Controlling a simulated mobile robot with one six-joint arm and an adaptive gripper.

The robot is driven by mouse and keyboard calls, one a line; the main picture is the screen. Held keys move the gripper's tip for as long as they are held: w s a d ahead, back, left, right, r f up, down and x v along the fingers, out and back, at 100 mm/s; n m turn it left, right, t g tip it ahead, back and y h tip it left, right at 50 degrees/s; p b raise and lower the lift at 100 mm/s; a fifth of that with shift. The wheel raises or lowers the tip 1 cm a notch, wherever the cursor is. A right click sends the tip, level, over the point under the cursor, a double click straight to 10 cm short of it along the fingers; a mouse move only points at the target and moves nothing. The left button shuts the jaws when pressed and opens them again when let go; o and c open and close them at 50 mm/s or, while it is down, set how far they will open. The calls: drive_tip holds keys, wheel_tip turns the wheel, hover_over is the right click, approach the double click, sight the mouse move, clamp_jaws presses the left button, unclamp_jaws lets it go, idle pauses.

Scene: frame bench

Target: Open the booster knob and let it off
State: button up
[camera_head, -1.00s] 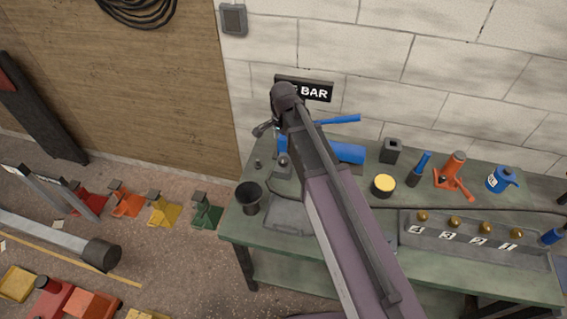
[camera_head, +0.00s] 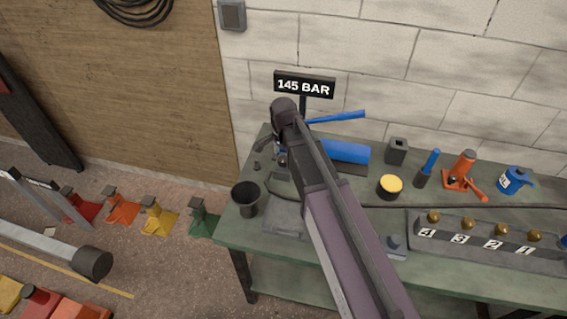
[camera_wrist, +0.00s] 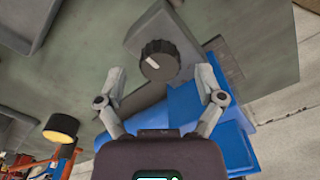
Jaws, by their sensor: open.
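A round black knob (camera_wrist: 160,62) with a white pointer mark shows in the wrist view, on a grey block (camera_wrist: 150,25). The blue booster body (camera_wrist: 172,116) lies beside it, partly behind my gripper. My gripper (camera_wrist: 161,82) is open, one finger at each side of the knob's near edge; I cannot tell whether either finger touches it. In the head view my arm hides the knob. The blue cylinder (camera_head: 346,152) and a blue lever (camera_head: 340,117) show there to the right of my wrist. The black sign (camera_head: 304,85) above reads 145 BAR.
The green bench (camera_head: 300,263) carries a dark cup (camera_head: 246,197), a yellow-topped tin (camera_head: 390,187), an orange jack (camera_head: 463,172), a blue can (camera_head: 515,180) and a numbered rack (camera_head: 480,240). A block wall (camera_head: 400,60) stands close behind.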

drive_tip(key=shift+f+b, duration=0.4)
drive_tip(key=shift+f, duration=0.25)
drive_tip(key=shift+c, duration=0.2)
drive_tip(key=c, duration=1.1)
